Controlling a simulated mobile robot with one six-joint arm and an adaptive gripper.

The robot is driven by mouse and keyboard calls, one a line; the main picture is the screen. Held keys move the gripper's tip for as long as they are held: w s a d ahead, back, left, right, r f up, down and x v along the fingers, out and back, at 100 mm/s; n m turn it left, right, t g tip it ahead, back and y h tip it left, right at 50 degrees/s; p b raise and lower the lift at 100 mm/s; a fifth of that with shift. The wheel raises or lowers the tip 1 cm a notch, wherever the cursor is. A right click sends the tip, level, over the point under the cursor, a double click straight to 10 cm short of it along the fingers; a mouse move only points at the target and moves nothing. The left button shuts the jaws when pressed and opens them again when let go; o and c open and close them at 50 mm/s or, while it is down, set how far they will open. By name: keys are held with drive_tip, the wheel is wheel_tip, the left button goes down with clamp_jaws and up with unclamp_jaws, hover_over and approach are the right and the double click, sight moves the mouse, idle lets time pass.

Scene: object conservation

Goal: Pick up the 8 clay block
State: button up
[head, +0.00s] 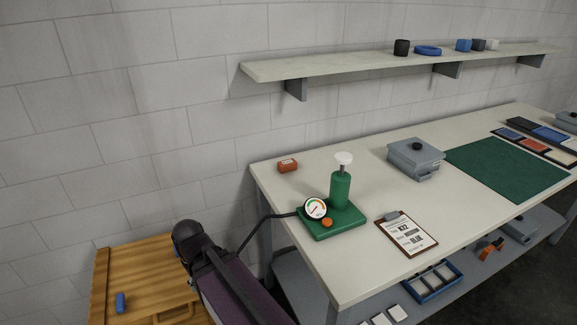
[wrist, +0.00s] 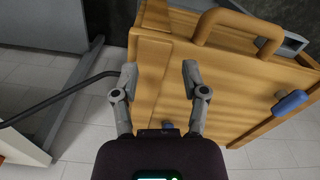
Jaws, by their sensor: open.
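A small orange-red clay block (head: 287,166) lies on the white workbench (head: 290,195) near its back left corner. It has a pale mark on its front face, too small to read. The block does not show in the wrist view. My gripper (wrist: 159,70) is open and empty in the wrist view, over the wooden chest (wrist: 225,80). In the head view my arm is at the lower left, beside the bench and well apart from the block; the fingers are hidden there.
A green press with a gauge (head: 340,195) stands right of the block. A clipboard (head: 407,235), grey box (head: 415,158) and green mat (head: 505,168) lie farther right. A shelf (head: 350,66) hangs above. A blue piece (head: 121,302) is on the chest. The bench around the block is clear.

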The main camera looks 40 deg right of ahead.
drive_tip(key=shift+s+d, duration=0.1)
drive_tip(key=shift+d, duration=0.1)
drive_tip(key=shift+o, duration=0.2)
drive_tip(key=shift+d, duration=0.2)
drive_tip(key=o, duration=0.3)
drive_tip(key=shift+o, duration=1.3)
drive_tip(key=shift+w+d, duration=0.2)
drive_tip(key=shift+w, duration=0.1)
drive_tip(key=w+d+r+n+g+h+b, duration=0.1)
drive_tip(key=w+d+n+h, duration=0.3)
drive_tip(key=w+d, duration=0.6)
drive_tip(key=w+d+r+n+g+h+b, duration=0.1)
drive_tip(key=w+d+r+n+h+b, duration=0.1)
drive_tip(key=w+d+n, duration=0.4)
drive_tip(key=w+d+r+n+g+h+b, duration=0.1)
drive_tip(key=w+d+r+n+h, duration=0.2)
drive_tip(key=w+d, duration=1.2)
drive_tip(key=shift+w+d+r+n+h+b, duration=0.25)
drive_tip(key=shift+d+h, duration=0.4)
drive_tip(key=shift+d, duration=1.05)
drive_tip(key=shift+d+f+n+h, duration=0.1)
drive_tip(key=shift+d+n+h, duration=0.4)
drive_tip(key=shift+d, duration=1.15)
drive_tip(key=shift+w+d+r+n+h+b, duration=0.15)
drive_tip(key=shift+d+h, duration=0.6)
drive_tip(key=shift+d, duration=0.95)
drive_tip(key=shift+w+d+r, duration=0.1)
drive_tip(key=shift+d+r, duration=0.05)
drive_tip(key=shift+d, duration=0.2)
